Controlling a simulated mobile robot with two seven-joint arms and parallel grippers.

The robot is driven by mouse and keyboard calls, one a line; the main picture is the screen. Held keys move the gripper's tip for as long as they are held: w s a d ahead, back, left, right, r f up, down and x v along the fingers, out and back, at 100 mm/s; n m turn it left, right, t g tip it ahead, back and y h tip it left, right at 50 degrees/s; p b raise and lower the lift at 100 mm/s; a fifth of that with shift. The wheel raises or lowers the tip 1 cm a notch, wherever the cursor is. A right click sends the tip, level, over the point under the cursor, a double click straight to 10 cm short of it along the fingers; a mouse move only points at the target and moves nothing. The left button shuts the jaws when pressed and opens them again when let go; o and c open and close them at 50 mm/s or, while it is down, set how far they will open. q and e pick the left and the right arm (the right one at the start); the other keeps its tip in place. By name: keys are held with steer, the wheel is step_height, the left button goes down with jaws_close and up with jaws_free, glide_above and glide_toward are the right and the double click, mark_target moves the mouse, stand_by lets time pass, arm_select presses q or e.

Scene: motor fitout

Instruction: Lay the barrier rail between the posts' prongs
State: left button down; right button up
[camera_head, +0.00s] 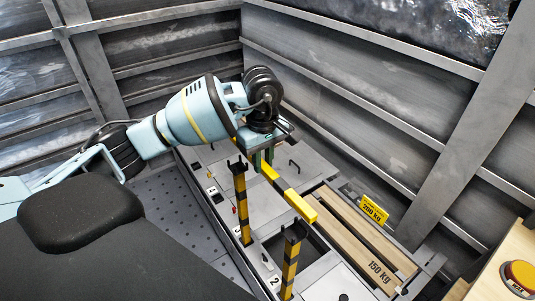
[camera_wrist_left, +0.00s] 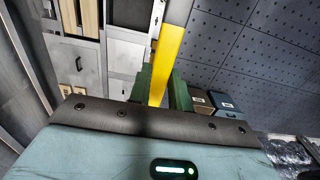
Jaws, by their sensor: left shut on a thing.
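The barrier rail (camera_head: 301,206), banded yellow and black, is held by my left gripper (camera_head: 262,159) near its far end. The rail also shows in the left wrist view (camera_wrist_left: 166,62), passing between the green fingers of the left gripper (camera_wrist_left: 163,88), shut on it. A black-and-yellow post (camera_head: 243,208) with dark prongs on top stands left of the rail. A second such post (camera_head: 290,267) stands nearer the front. The rail appears to the right of both posts in the head view, apart from their prongs; its exact height over them I cannot tell. My right gripper is not in view.
Wooden planks marked 150 kg (camera_head: 365,242) lie right of the posts, beside a yellow 200 kg sign (camera_head: 373,209). Ribbed grey metal walls (camera_head: 350,80) close in behind. A yellow-and-red button (camera_head: 519,275) sits at the lower right. Perforated grey floor (camera_head: 183,213) lies clear on the left.

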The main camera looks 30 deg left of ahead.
arm_select(q)
steer(key=shift+s+a+f, duration=0.1)
steer(key=shift+s+f, duration=0.05)
steer(key=shift+s, duration=0.1)
steer(key=shift+f, duration=0.2)
step_height(320, 180, down, 2)
steer(key=shift+w+f+b, duration=0.1)
steer(key=shift+b, duration=0.4)
step_height(320, 180, down, 2)
steer(key=shift+f+b, duration=0.1)
steer(key=shift+b, duration=0.35)
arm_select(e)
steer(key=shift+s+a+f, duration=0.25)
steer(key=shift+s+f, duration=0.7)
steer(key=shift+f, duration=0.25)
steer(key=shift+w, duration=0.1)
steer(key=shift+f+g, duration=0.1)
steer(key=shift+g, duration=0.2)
arm_select(q)
steer(key=shift+f, duration=0.1)
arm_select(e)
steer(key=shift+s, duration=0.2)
